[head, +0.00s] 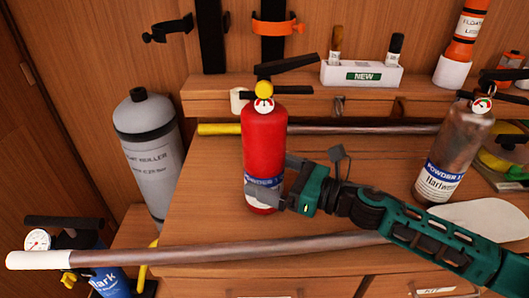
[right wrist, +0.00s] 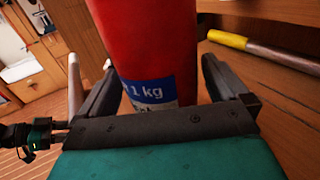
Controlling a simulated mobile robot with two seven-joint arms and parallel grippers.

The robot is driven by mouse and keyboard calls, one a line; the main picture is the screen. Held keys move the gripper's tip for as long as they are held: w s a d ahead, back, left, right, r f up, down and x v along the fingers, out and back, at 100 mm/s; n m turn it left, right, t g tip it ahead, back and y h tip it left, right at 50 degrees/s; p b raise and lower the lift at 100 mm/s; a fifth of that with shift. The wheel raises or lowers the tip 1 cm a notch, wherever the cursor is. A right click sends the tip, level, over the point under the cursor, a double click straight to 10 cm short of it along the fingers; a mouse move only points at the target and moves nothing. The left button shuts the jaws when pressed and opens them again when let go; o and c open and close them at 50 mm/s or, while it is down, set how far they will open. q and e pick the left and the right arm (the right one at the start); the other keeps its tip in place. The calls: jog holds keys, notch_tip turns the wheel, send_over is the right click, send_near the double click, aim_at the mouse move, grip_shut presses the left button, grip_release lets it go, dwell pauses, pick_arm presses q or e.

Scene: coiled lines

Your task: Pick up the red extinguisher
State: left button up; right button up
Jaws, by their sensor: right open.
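The red extinguisher (head: 265,148) stands upright on the wooden worktop in the head view, with a black handle, a yellow knob and a small gauge on top. A blue and white label is low on its body. My right gripper (head: 265,192) is at its lower part, coming in from the right. In the right wrist view the red extinguisher (right wrist: 150,50) stands between the two dark fingers of my right gripper (right wrist: 165,85), which are open around it. Contact with the fingers cannot be made out. My left gripper is not seen for certain.
A grey-brown extinguisher (head: 455,150) stands at the right, a grey cylinder (head: 148,150) at the left. A long pole (head: 210,255) crosses the front, and a yellow-ended pole (head: 220,129) lies behind. A white box (head: 360,74) sits on the back shelf. Worktop left of the red extinguisher is clear.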

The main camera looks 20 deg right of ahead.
jog(key=shift+x, duration=0.8)
jog(key=c, duration=1.1)
jog(key=shift+r, duration=0.35)
